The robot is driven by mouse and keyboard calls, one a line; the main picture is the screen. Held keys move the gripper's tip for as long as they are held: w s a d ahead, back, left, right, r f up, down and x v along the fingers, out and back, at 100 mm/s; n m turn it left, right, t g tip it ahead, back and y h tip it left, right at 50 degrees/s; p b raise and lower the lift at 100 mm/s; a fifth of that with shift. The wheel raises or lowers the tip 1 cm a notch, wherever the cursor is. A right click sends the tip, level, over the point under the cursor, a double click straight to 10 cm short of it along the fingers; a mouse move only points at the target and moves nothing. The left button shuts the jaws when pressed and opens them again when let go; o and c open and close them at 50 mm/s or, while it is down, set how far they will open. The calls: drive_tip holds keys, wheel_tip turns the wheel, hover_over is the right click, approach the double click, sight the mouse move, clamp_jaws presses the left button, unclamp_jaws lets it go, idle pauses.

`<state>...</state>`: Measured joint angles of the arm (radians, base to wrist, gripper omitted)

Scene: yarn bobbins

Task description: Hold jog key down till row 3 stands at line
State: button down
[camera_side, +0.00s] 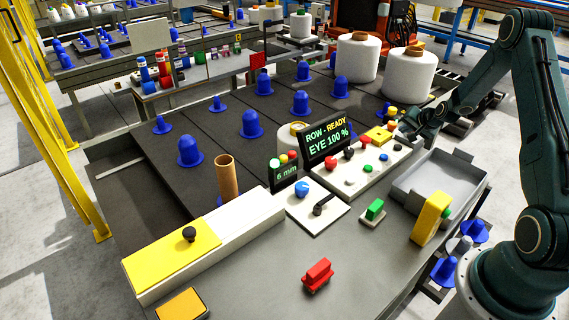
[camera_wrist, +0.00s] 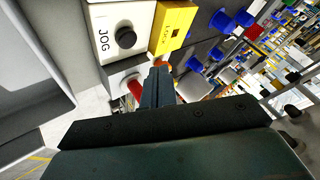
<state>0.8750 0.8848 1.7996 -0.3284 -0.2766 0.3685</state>
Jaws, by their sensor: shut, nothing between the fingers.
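The jog key (camera_wrist: 126,38) is a round black button on a white panel marked JOG in the wrist view. I cannot single it out among the panel's buttons in the side view. My gripper (camera_wrist: 158,72) is shut and empty, its tips below and right of the key, apart from it in the picture. In the side view my gripper (camera_side: 408,134) is at the panel's right end, partly dark and hard to make out. The display (camera_side: 327,142) reads "ROW - READY" and "EYE 100 %". Blue spindles (camera_side: 251,124) stand in rows on the dark bed; which is row 3 is unclear.
A yellow box (camera_wrist: 174,27) sits next to the key; it also shows in the side view (camera_side: 378,135). White bobbins (camera_side: 357,58) stand behind the panel. A grey tray (camera_side: 436,187), yellow block (camera_side: 430,217) and red block (camera_side: 317,274) are in front. The front table has free room.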

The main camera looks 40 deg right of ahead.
sight(400, 148)
drive_tip(key=shift+f, duration=2)
drive_tip(key=shift+f, duration=0.95)
idle(2.8)
drive_tip(key=shift+r, duration=0.1)
idle(1.3)
drive_tip(key=shift+r, duration=0.85)
